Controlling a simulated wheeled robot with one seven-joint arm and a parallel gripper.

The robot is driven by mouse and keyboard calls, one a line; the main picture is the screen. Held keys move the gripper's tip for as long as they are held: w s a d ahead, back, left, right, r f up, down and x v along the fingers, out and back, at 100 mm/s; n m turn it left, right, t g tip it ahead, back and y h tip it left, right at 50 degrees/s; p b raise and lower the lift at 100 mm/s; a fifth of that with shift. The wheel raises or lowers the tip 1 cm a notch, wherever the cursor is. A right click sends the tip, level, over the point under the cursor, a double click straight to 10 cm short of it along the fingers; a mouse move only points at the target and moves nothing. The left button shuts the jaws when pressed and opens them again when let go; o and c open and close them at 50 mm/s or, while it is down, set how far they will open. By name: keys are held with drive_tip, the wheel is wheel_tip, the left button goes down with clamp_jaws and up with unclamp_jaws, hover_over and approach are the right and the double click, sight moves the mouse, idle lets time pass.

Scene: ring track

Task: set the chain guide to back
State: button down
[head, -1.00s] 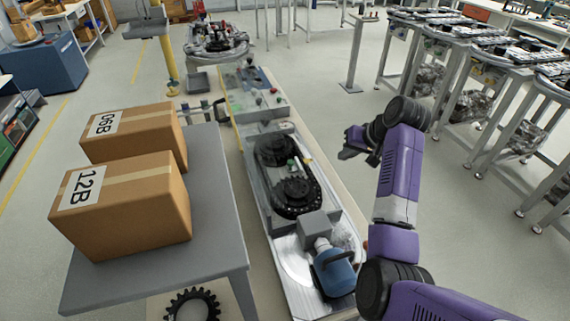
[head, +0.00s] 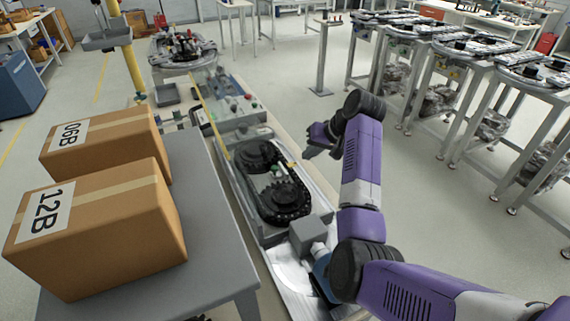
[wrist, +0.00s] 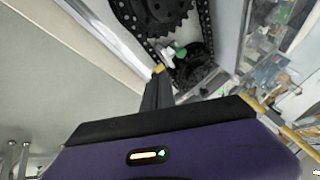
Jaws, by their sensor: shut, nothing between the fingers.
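A black chain (head: 297,196) runs round two dark sprockets (head: 284,198) on the grey track bench, with the same chain (wrist: 206,25) and a sprocket (wrist: 157,12) in the wrist view. A small green and white knob (head: 278,172), perhaps the chain guide's handle, stands between the sprockets; it also shows in the wrist view (wrist: 177,54). My gripper (head: 310,150) is above the bench's right side, right of the knob. In the wrist view, my shut, empty fingers (wrist: 157,88) point toward the chain, apart from the knob. The guide's setting cannot be read.
Two cardboard boxes (head: 100,225) stand on a grey table (head: 205,215) at left. A grey block (head: 310,232) sits at the bench's near end. Racks with trays (head: 450,40) stand at right. Open floor (head: 440,220) lies between bench and racks.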

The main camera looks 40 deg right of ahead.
sight(276, 169)
drive_tip(key=x, duration=0.6)
drive_tip(key=shift+w+f, duration=0.15)
drive_tip(key=shift+f, duration=0.15)
drive_tip(key=shift+w+a+f+p, duration=0.25)
drive_tip(key=shift+w+a+p, duration=0.05)
drive_tip(key=shift+w+a, duration=0.3)
drive_tip(key=shift+w+a+f+p, duration=0.2)
drive_tip(key=shift+w+a+p, duration=0.1)
drive_tip(key=shift+w+a, duration=0.25)
drive_tip(key=shift+w+a+f, duration=0.2)
drive_tip(key=shift+w+a, duration=0.1)
drive_tip(key=shift+w, duration=0.1)
drive_tip(key=shift+w+a+p, duration=0.15)
drive_tip(key=shift+a+p, duration=0.1)
drive_tip(key=shift+a, duration=0.25)
drive_tip(key=shift+w+a+p, duration=0.15)
drive_tip(key=shift+a+p, duration=0.05)
drive_tip(key=shift+a, duration=0.3)
